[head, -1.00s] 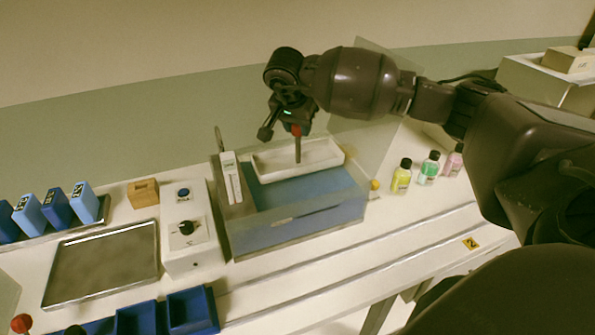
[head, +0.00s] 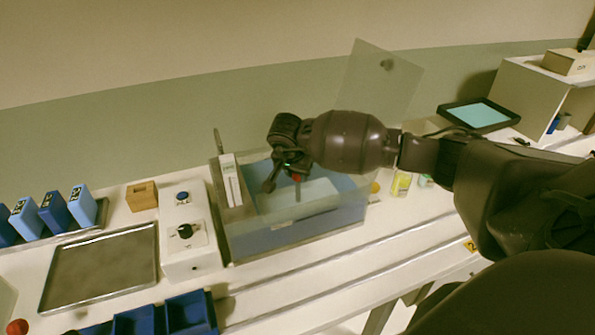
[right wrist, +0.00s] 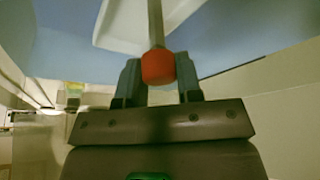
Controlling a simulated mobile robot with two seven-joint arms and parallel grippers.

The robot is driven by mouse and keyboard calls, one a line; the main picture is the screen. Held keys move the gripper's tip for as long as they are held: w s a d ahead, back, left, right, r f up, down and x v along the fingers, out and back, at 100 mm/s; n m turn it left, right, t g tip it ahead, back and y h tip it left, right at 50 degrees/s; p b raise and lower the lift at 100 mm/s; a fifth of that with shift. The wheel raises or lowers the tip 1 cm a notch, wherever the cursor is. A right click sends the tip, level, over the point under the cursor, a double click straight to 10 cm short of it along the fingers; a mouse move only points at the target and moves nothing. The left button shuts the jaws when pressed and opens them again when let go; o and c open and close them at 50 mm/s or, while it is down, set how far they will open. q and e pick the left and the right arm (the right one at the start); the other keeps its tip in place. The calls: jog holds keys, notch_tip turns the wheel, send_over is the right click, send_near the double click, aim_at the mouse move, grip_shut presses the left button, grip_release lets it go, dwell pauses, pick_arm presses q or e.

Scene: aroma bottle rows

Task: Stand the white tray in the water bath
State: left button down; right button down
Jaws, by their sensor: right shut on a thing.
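The white tray (head: 318,190) is down inside the water bath (head: 290,236), below its rim, and looks roughly level. A thin grey rod with a red knob (right wrist: 158,68) rises from the tray. My right gripper (head: 292,173) is shut on the red knob, above the tray. In the right wrist view the knob sits between my two fingers (right wrist: 158,82), and part of the white tray (right wrist: 118,30) shows beyond it against blue. I cannot tell whether the tray rests on the bath's floor. My left gripper is not in view.
A clear panel (head: 385,82) stands up behind the bath. A white control box (head: 188,240) and a thermometer-like piece (head: 231,180) are at its left. A yellow bottle (head: 401,184) stands at its right, partly behind my arm. A metal tray (head: 103,268) lies further left.

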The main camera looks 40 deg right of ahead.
jog(key=shift+f, duration=0.1)
jog(key=c, duration=0.8)
grip_release()
jog(key=v, duration=1.2)
jog(key=shift+s, duration=0.1)
